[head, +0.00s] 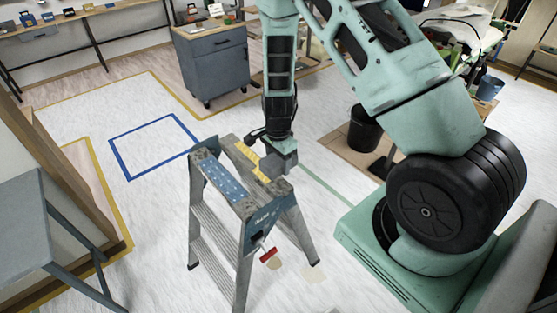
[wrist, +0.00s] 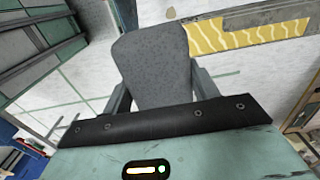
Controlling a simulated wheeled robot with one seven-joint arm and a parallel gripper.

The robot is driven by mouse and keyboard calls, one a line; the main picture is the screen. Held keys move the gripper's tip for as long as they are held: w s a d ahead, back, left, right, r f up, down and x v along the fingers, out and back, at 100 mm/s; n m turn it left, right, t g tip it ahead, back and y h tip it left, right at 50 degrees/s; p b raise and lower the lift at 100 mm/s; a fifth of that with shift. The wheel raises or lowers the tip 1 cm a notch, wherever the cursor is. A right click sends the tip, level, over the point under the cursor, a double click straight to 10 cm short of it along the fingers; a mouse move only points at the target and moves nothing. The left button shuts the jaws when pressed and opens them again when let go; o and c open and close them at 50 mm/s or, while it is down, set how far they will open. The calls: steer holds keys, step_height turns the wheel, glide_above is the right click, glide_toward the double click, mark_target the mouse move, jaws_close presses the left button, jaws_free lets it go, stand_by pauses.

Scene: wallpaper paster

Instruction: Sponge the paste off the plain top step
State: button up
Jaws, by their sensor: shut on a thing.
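My gripper (head: 277,150) is shut on a grey speckled block, seemingly the sponge (wrist: 152,62), with a finger on either side in the wrist view. In the head view it is low over the right end of the stepladder (head: 200,225). The ladder has two top steps side by side. The left one has a blue dotted tread (head: 226,184). The other, greyer step (head: 234,147) carries a yellow patch with pale wavy lines (head: 246,156), which also shows in the wrist view (wrist: 232,36). My gripper hides part of that step; whether the sponge touches it is unclear.
A red-ended tool (head: 269,255) hangs at the ladder's near end. Pale splotches (head: 314,273) mark the floor. A dark bin (head: 365,130) stands behind right, a grey cabinet (head: 213,65) at the back, and a grey table (head: 40,215) at left.

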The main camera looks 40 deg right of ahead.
steer(key=shift+f+b, duration=2.1)
steer(key=shift+f, duration=0.9)
steer(key=shift+w+r, duration=0.1)
steer(key=shift+r, duration=0.05)
